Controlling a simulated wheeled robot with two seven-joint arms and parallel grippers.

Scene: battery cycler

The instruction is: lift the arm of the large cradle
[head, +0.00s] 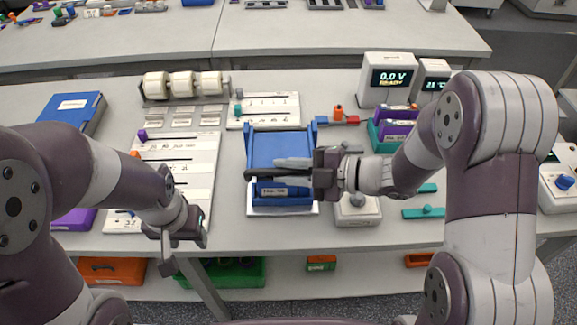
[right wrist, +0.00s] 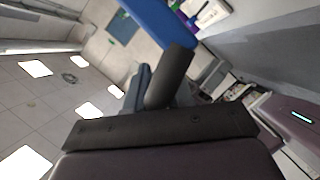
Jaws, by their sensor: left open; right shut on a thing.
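The large cradle (head: 262,143) is a blue tray on a white base in the middle of the table in the head view. Its grey arm (head: 292,162), with a dark bar beside it, lies across the cradle from left to right. A blue block with a white label (head: 285,191) sits at the near end. My right gripper (head: 318,173) is at the cradle's right side, shut on the arm; its fingers partly hide the grip. In the right wrist view, a dark finger lies against a grey piece (right wrist: 136,88). My left gripper (head: 184,246) is open and empty at the table's front edge.
A grey press-like unit (head: 357,212) stands right of the cradle. White slotted boards (head: 180,172) lie to the left. Behind are a rack of white rolls (head: 182,84) and a 0.0 V display (head: 388,80). A blue binder (head: 74,108) lies far left.

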